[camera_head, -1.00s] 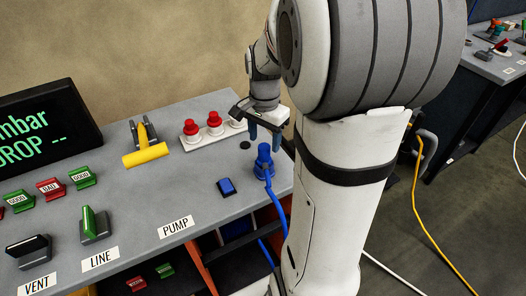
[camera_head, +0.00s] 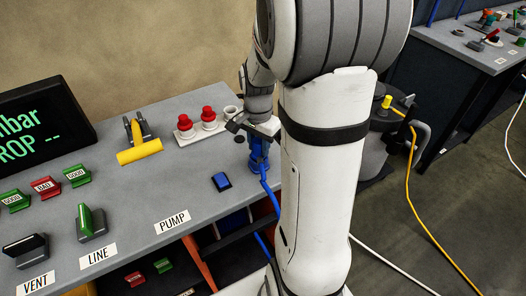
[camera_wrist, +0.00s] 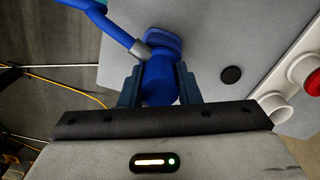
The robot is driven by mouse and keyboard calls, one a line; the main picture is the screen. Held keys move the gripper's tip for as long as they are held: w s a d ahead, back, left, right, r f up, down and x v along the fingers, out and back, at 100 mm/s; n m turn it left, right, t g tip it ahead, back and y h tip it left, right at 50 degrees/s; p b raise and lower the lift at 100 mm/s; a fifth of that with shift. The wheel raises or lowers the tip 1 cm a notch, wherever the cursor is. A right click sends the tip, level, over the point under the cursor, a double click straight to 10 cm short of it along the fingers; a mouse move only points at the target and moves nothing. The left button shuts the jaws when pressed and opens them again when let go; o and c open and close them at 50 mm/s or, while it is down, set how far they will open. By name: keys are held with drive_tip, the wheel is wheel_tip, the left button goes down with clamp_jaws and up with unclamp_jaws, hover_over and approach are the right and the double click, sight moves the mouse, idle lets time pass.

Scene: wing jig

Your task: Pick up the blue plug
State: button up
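The blue plug (camera_wrist: 161,82) stands at the right end of the grey bench, with a blue cable leaving it. In the head view the plug (camera_head: 259,167) is mostly covered by my gripper (camera_head: 259,150), which reaches down over it. In the wrist view my gripper (camera_wrist: 161,88) has one dark blue finger on each side of the plug's round body. Both fingers appear to touch it, so the gripper looks shut on the plug. The plug's base still appears to be at the bench top.
Red-topped knobs (camera_head: 208,117) on a white strip and a yellow-handled lever (camera_head: 139,151) stand behind. The bench (camera_head: 150,196) ends just right of the plug. A round black spot (camera_wrist: 231,74) is beside it.

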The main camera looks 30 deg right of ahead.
drive_tip(key=c, duration=0.4)
wheel_tip(320, 180, up, 9)
drive_tip(key=shift+r, duration=0.1)
drive_tip(key=shift+r+p, duration=1.05)
drive_tip(key=shift+r, duration=0.9)
